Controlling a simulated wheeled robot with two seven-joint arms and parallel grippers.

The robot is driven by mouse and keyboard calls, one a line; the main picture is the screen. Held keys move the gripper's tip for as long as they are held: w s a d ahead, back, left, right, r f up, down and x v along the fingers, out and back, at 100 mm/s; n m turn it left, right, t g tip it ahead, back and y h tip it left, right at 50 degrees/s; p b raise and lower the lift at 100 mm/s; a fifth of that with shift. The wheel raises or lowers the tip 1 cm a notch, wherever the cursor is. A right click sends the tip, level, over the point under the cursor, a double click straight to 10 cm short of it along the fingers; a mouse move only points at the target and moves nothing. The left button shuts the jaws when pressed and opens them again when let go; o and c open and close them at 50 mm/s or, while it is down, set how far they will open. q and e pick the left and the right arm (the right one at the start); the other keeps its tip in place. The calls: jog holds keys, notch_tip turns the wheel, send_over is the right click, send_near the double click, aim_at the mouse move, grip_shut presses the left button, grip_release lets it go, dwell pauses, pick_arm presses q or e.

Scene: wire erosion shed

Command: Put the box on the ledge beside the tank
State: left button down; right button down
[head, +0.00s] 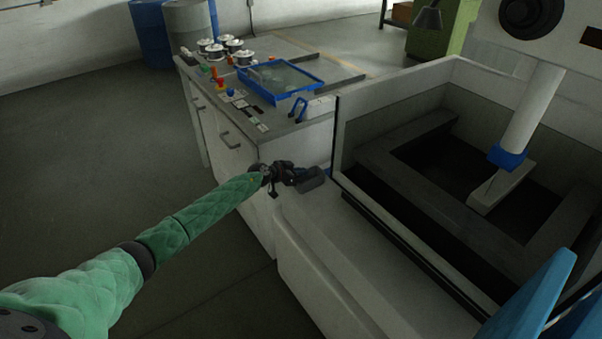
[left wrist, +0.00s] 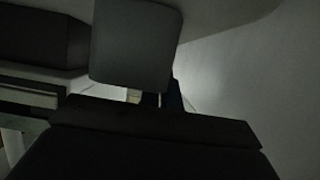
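The box (head: 312,180) is small and dark grey. It is at the tip of my left gripper (head: 290,174), over the far end of the pale ledge (head: 345,232) beside the tank (head: 385,90). In the left wrist view the box (left wrist: 135,45) shows as a grey rounded block in front of the dark gripper body. The left gripper appears shut on it, though the fingertips are mostly hidden. I cannot tell whether the box touches the ledge. My right gripper is not in view.
A bench (head: 240,150) with drawers adjoins the ledge. It bears a blue-rimmed tray (head: 271,97), several wire spools (head: 215,50) and small tools. The tank's wall rises along the ledge's right side. A blue panel-like shape (head: 535,295) fills the lower right. The ledge's near part is clear.

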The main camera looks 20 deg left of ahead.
pick_arm(q)
jog(key=c, duration=1.7)
grip_release()
jog(key=shift+f, duration=0.1)
jog(key=shift+o, duration=0.4)
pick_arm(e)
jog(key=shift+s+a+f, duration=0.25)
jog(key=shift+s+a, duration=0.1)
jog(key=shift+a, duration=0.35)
